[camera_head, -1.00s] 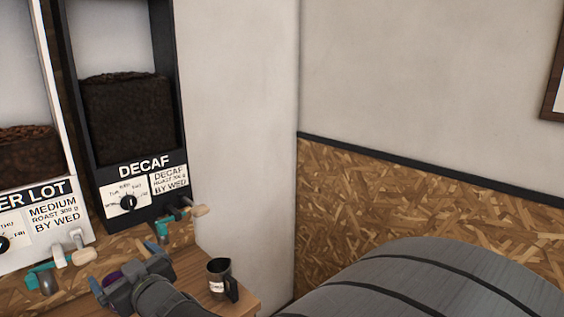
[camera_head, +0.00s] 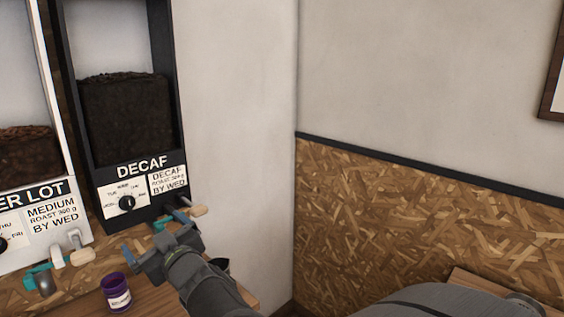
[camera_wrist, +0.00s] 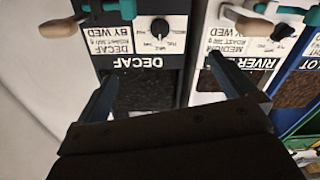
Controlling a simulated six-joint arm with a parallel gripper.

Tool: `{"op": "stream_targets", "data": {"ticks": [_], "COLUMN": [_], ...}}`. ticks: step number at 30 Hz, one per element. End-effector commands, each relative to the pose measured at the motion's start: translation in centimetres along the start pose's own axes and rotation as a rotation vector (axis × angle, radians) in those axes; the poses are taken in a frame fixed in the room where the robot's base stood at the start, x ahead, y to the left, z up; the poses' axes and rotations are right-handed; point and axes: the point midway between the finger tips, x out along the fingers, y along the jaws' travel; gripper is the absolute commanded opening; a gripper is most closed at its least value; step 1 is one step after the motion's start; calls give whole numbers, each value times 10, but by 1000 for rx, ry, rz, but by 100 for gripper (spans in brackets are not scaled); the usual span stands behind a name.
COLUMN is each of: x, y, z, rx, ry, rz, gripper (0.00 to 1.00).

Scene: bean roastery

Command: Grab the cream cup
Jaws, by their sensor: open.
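No cream-coloured cup shows in either view. A purple cup with a white label (camera_head: 117,292) stands on the wooden counter at the lower left of the head view. A dark cup (camera_head: 221,264) stands to its right, mostly hidden behind my arm. My gripper (camera_head: 143,240) is above the counter in front of the DECAF dispenser, open, with nothing between its fingers. In the wrist view my gripper (camera_wrist: 163,82) has its two fingers spread wide, pointing at the dispensers, which appear upside down.
The black DECAF dispenser (camera_head: 125,168) has a dial and a cream-handled lever (camera_head: 197,211). The white RIVER LOT dispenser (camera_head: 38,187) stands left of it; a blue one (camera_wrist: 307,65) shows in the wrist view. The wall is close on the right.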

Motion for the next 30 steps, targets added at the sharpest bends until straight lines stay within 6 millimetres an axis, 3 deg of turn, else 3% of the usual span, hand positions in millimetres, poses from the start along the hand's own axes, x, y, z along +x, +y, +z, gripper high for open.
{"op": "stream_targets", "data": {"ticks": [14, 17, 24, 30], "x": [0, 0, 0, 20], "y": [0, 0, 0, -10], "z": [0, 0, 0, 15], "rx": [1, 1, 2, 114], "ry": [0, 0, -1, -95], "rz": [0, 0, 0, 12], "gripper": [100, 87, 87, 87]}}
